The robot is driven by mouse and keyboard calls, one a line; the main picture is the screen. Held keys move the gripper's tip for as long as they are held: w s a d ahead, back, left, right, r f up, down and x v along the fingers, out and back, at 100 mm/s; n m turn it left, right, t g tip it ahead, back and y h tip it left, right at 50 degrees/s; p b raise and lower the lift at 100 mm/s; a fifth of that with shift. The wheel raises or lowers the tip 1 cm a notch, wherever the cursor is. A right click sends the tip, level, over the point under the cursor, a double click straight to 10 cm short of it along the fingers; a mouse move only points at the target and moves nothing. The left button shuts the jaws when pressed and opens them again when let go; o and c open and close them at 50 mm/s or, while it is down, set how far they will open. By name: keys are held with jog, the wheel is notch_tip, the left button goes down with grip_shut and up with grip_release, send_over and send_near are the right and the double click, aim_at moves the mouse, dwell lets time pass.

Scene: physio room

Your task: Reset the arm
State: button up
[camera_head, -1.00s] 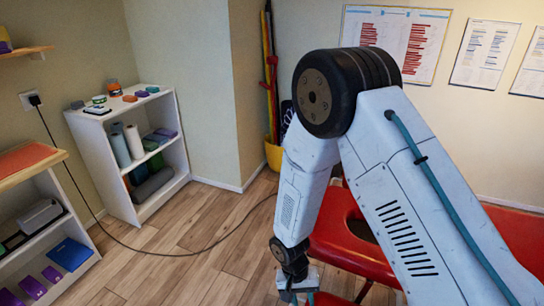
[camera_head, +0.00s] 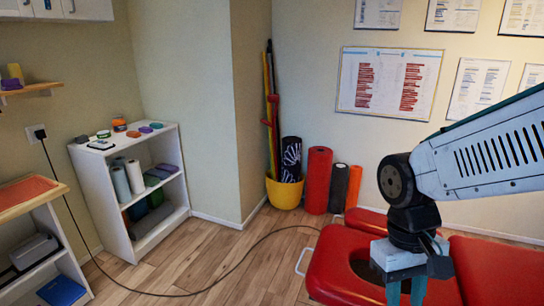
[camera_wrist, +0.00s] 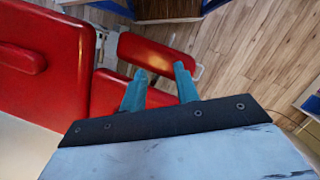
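My gripper (camera_head: 406,292) hangs at the lower right of the head view, pointing down in front of a red padded treatment table (camera_head: 345,262). In the wrist view my gripper (camera_wrist: 160,72) shows two teal fingers set apart, with nothing between them. My arm reaches in from the right edge, its forearm roughly level and the wrist bent downward. The red table also shows under the fingers in the wrist view (camera_wrist: 155,50); I cannot tell how high above it they are.
A white shelf (camera_head: 127,205) with rolled mats stands at left. A black cable (camera_head: 190,292) runs across the wooden floor. A yellow bucket (camera_head: 284,194) and a red roll (camera_head: 318,180) stand by the back wall. Floor between shelf and table is otherwise open.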

jog(key=s+d+r+m+t, duration=0.1)
jog(key=s+d+r+t, duration=0.3)
jog(key=s+r, duration=0.2)
notch_tip(320, 180, up, 2)
jog(key=shift+s+d+r+m+y, duration=0.15)
jog(key=shift+d+m+y, duration=0.1)
jog(key=shift+m+y, duration=0.15)
